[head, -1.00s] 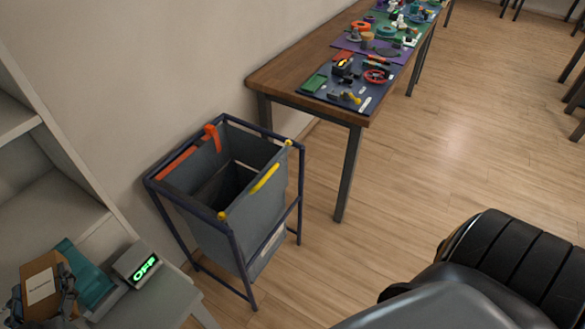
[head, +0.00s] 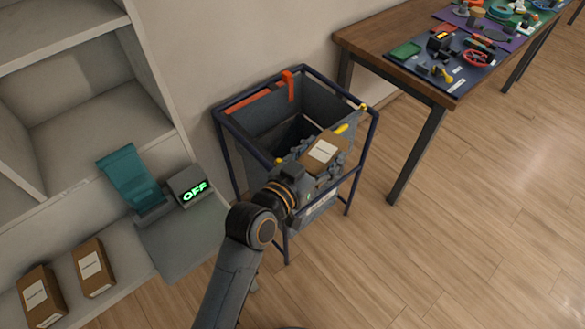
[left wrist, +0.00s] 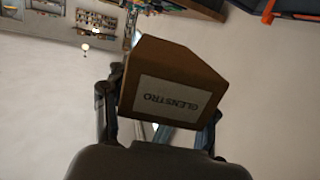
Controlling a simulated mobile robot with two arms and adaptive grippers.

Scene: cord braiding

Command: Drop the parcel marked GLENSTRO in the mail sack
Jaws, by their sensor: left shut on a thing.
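The brown parcel (head: 325,150) is in my left gripper, over the front rim of the mail sack in the head view. In the left wrist view the parcel (left wrist: 172,80) shows a white label reading GLENSTRO, upside down in the picture. My left gripper (head: 315,158) is shut on it, with fingers on both sides. The mail sack (head: 268,118) is a grey bag in a dark blue frame, open at the top, with an orange strap and yellow clips. The arm and parcel hide part of its near side and opening. My right gripper is not in view.
Two more labelled brown parcels (head: 92,267) (head: 42,296) lie on the ledge at the lower left. A device reading OFF (head: 190,186) and a teal holder (head: 130,176) stand beside the shelf. A wooden table (head: 375,47) with mats and tools is at the right. The floor is clear.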

